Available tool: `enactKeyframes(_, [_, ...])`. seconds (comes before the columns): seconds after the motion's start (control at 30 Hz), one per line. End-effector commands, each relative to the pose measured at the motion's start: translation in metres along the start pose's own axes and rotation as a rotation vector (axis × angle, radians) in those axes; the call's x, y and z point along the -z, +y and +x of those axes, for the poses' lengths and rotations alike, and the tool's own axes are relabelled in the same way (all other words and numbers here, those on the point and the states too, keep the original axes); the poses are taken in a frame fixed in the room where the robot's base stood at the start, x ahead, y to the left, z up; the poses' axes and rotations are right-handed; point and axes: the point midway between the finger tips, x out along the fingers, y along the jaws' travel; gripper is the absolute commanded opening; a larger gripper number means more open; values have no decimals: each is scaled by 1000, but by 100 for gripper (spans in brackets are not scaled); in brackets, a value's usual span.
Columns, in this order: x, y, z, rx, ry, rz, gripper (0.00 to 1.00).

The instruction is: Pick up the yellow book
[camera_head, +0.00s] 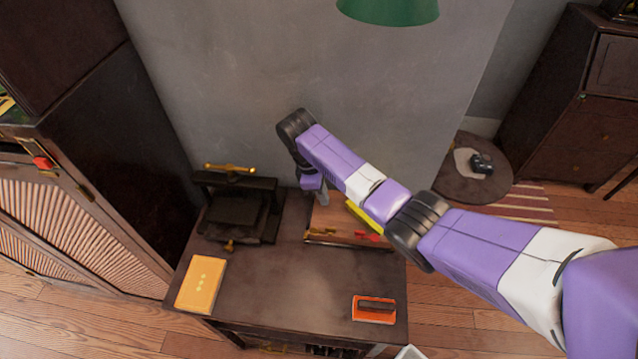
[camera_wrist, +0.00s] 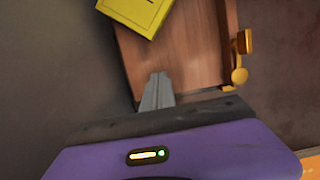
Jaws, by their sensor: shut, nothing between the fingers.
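A bright yellow book (camera_head: 362,216) lies on the wooden tray (camera_head: 327,222) on the dark table, partly hidden behind my arm in the head view. In the wrist view the yellow book (camera_wrist: 138,12) is cut off by the top edge and has small dark print on it. My gripper (camera_head: 323,199) is above the tray, left of the book in the head view. In the wrist view its fingers (camera_wrist: 157,90) are together and empty, apart from the book. A second, orange-yellow book (camera_head: 202,285) lies flat at the table's front left.
A dark press-like device (camera_head: 238,212) stands at the table's back left. A red-orange block with a dark handle (camera_head: 374,309) lies at the front right. Red and brass pieces (camera_head: 368,236) are at the tray's front edge. The table's front middle is clear; a grey wall (camera_head: 300,60) stands behind.

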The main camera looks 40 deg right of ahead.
Motion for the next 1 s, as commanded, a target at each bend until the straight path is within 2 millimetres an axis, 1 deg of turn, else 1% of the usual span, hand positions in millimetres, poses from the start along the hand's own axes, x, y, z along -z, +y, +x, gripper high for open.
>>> enactKeyframes(0.03, [-5,0,5,2,-1,3,0])
enactKeyframes(0.1, [-18,0,5,2,1,5,0])
enactKeyframes(0.2, [-29,0,9,2,1,4,0])
enactKeyframes(0.3, [-35,0,11,1,1,3,0])
enactKeyframes(0.43, [-39,0,13,0,1,2,0])
enactKeyframes(0.77, [-40,0,13,0,1,1,0])
enactKeyframes(1.0, [-52,-1,13,3,0,3,0])
